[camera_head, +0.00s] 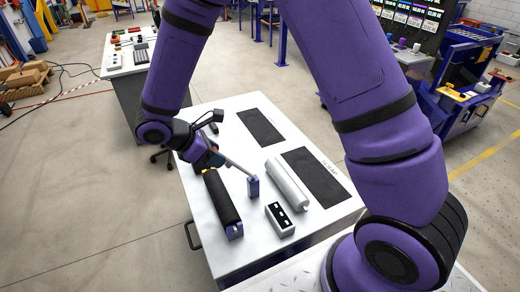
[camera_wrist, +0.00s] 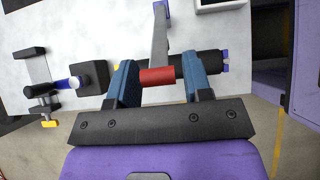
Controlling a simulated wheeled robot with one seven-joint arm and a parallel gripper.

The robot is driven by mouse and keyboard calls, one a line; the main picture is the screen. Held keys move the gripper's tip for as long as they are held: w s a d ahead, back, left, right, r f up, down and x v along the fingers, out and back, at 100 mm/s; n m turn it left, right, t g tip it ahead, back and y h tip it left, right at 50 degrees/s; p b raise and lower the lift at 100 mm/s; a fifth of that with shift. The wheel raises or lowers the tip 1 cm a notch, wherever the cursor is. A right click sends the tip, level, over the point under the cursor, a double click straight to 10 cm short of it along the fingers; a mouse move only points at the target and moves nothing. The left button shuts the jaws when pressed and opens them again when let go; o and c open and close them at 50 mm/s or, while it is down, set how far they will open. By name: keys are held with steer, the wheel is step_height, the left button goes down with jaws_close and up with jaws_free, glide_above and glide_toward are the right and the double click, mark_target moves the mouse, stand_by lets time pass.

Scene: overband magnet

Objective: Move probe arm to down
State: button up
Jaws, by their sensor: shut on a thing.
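The probe arm is a grey bar (camera_head: 238,166) with a red grip (camera_wrist: 157,76) at its end. In the head view it runs from my gripper (camera_head: 214,157) to a small purple post (camera_head: 253,187) on the white table. My gripper (camera_wrist: 160,80) has its two blue fingers on either side of the red grip and is shut on it. In the wrist view the grey bar (camera_wrist: 160,38) leads away from the grip to the purple post (camera_wrist: 162,7). The red grip is hidden in the head view. I cannot tell the bar's exact tilt.
A black roller (camera_head: 221,203) lies on the table (camera_head: 300,236) below my gripper. A white cylinder (camera_head: 287,184), a small box with a black panel (camera_head: 279,220) and two dark mats (camera_head: 316,176) are to the right. A black device (camera_wrist: 92,77) stands left in the wrist view.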

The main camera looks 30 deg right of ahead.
steer(key=shift+a, duration=0.1)
steer(key=shift+a+f, duration=1.65)
steer(key=shift+f, duration=0.15)
steer(key=shift+a+f, duration=0.4)
steer(key=shift+f, duration=0.3)
steer(key=shift+a+f, duration=0.35)
steer(key=shift+f, duration=0.4)
steer(key=shift+a+f, duration=0.4)
steer(key=shift+f, duration=0.3)
steer(key=shift+f, duration=0.15)
